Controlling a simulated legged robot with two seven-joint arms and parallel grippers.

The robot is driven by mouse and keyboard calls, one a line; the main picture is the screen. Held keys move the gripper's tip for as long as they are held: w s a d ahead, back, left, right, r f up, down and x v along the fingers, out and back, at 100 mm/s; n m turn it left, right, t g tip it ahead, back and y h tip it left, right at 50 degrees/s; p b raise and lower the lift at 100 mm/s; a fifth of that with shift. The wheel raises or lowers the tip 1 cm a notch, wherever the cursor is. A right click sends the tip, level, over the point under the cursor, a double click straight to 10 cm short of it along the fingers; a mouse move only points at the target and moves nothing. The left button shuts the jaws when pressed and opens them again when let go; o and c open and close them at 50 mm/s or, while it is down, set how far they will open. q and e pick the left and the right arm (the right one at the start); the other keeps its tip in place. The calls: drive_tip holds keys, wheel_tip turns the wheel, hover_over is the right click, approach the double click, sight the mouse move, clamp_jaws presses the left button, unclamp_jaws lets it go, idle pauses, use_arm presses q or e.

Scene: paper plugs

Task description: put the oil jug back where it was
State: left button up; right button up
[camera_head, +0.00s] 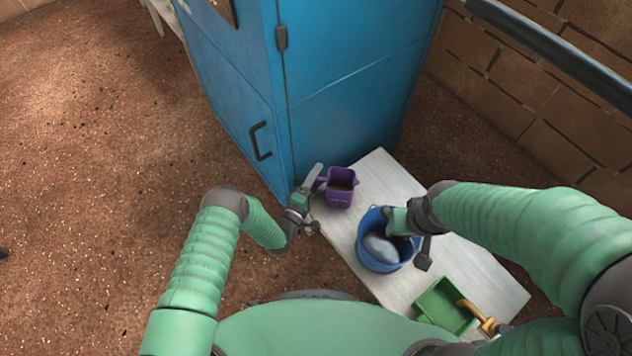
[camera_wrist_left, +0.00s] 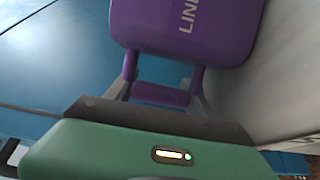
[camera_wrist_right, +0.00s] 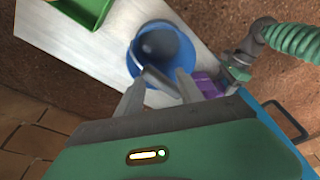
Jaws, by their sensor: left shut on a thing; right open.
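The oil jug, a purple, square-topped jug (camera_head: 340,188) with dark content, is upright at the far left end of the pale table. My left gripper (camera_head: 312,184) is shut on its handle from the left. In the left wrist view the jug (camera_wrist_left: 190,30) fills the top, with part of its lettering showing, and its handle runs down to the gripper. I cannot tell whether the jug touches the table. My right gripper (camera_wrist_right: 158,92) is open above the blue bucket (camera_wrist_right: 184,48). A grey bar shows between its fingers.
The bucket (camera_head: 366,256) holds a pale grey-blue lump. A green bin (camera_head: 436,308) with a brass-coloured piece (camera_head: 478,318) is at the near end of the table (camera_head: 470,262). A blue cabinet (camera_head: 350,80) stands just behind the jug. A brick wall (camera_head: 520,100) is on the right.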

use_arm(q)
drive_tip(key=shift+f, duration=0.1)
drive_tip(key=o, duration=1.5)
drive_tip(key=shift+s+a+r+p, duration=0.15)
drive_tip(key=shift+s+r+p, duration=0.1)
drive_tip(key=shift+p, duration=0.1)
drive_tip(key=p+v, duration=0.4)
drive_tip(key=v, duration=0.7)
drive_tip(key=shift+s, duration=0.2)
